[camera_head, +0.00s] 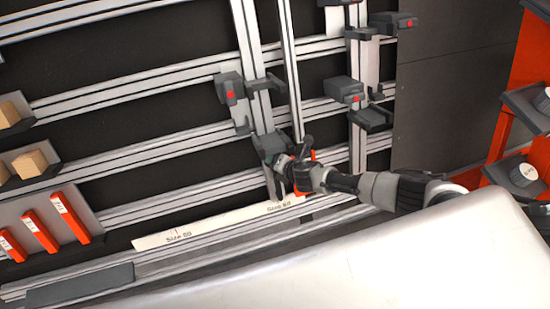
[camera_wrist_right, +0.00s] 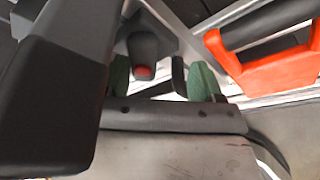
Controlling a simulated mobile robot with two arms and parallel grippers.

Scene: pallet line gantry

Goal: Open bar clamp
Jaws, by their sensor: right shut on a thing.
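The bar clamp (camera_head: 268,147) is a dark grey block on a vertical rail in the middle of the head view. My right gripper (camera_head: 287,168) reaches it from the right. In the right wrist view, the green fingertips of my right gripper (camera_wrist_right: 160,80) stand either side of a dark clamp handle (camera_wrist_right: 142,48) with a red end. The gripper is shut on this part of the clamp; the exact contact is partly hidden. An orange handle (camera_wrist_right: 270,62) lies just right of the fingers. My left gripper is not in view.
Other dark clamps with red buttons (camera_head: 230,92) sit on the rails above. A long pale labelled strip (camera_head: 215,225) lies below the clamp. Wooden blocks (camera_head: 30,163) and orange pieces (camera_head: 72,212) are on holders at left. An orange rack (camera_head: 505,110) stands at right.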

